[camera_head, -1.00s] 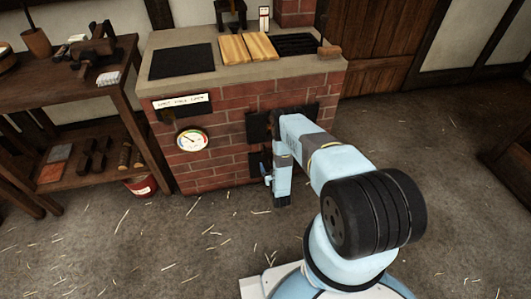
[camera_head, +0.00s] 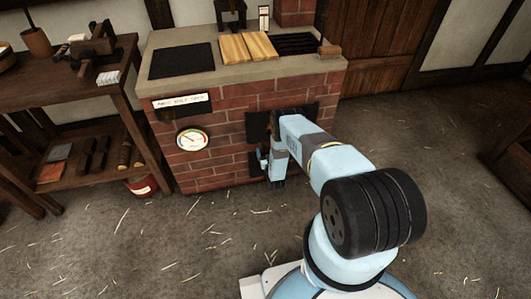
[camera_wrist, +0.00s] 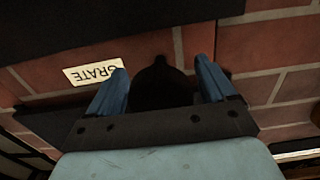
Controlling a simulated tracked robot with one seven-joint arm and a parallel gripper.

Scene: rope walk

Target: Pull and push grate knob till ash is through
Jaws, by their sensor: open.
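The dark rounded grate knob (camera_wrist: 162,86) sits between my gripper's two blue fingers in the wrist view. My gripper (camera_wrist: 163,80) is open, with a finger on each side of the knob. A gap shows beside the knob, and I cannot tell whether either finger touches it. A cream label reading GRATE (camera_wrist: 92,73) is on the brick just left of the knob. In the head view my gripper (camera_head: 262,158) is at the lower front of the brick stove (camera_head: 220,97), and my arm hides the knob. No ash shows.
A round gauge (camera_head: 192,139) and a small sign (camera_head: 181,102) are on the stove front. Wooden slats (camera_head: 248,46) lie on its top.

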